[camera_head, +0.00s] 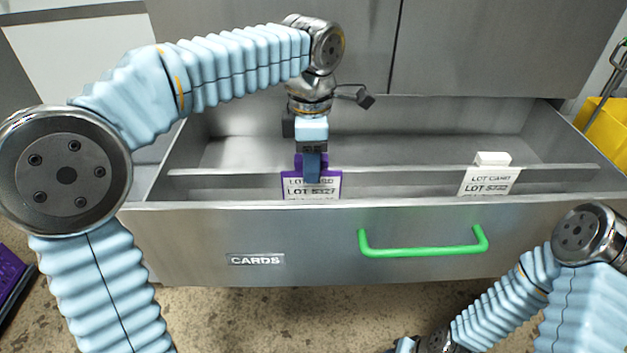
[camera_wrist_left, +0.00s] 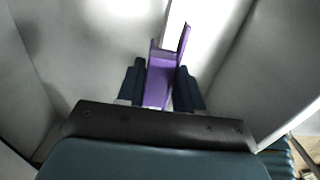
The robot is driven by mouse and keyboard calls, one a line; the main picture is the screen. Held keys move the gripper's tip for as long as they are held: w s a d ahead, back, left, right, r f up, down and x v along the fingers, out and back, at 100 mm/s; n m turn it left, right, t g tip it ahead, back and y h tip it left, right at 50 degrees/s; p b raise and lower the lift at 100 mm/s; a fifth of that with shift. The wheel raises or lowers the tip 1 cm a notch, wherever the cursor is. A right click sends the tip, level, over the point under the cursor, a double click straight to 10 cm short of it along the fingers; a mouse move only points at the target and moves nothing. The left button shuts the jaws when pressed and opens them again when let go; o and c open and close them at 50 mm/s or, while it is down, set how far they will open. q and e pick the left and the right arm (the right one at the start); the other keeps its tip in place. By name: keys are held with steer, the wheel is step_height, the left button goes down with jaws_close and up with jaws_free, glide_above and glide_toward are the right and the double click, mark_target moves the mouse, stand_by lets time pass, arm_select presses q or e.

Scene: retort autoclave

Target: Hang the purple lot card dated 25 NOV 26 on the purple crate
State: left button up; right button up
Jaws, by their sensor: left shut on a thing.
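The purple lot card (camera_head: 326,190) is in the open drawer, upright at the divider rail, with its lower part hidden behind the drawer front. Its white face reads LOT and a code; the date cannot be read. My left gripper (camera_head: 312,165) comes down from above and is shut on the card's top. In the left wrist view, the purple card (camera_wrist_left: 160,85) sits between the two dark fingers. A purple crate-like thing (camera_head: 10,275) shows in part at the far left, low down. My right gripper is not clearly visible; its arm is at the lower right.
The steel drawer (camera_head: 200,240) is open, with a CARDS label and a green handle (camera_head: 423,250). A white lot card (camera_head: 489,180) stands at the right of the rail (camera_head: 400,170). A yellow container (camera_head: 607,125) is at the right edge. Speckled floor lies in front.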

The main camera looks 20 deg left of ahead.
arm_select(q)
steer(key=shift+r+p, duration=2.2)
steer(key=shift+r, duration=0.1)
steer(key=shift+s, duration=0.15)
steer(key=s+d+r, duration=0.2)
steer(key=s, duration=0.4)
steer(key=shift+s+b, duration=0.25)
steer(key=shift+b, duration=0.05)
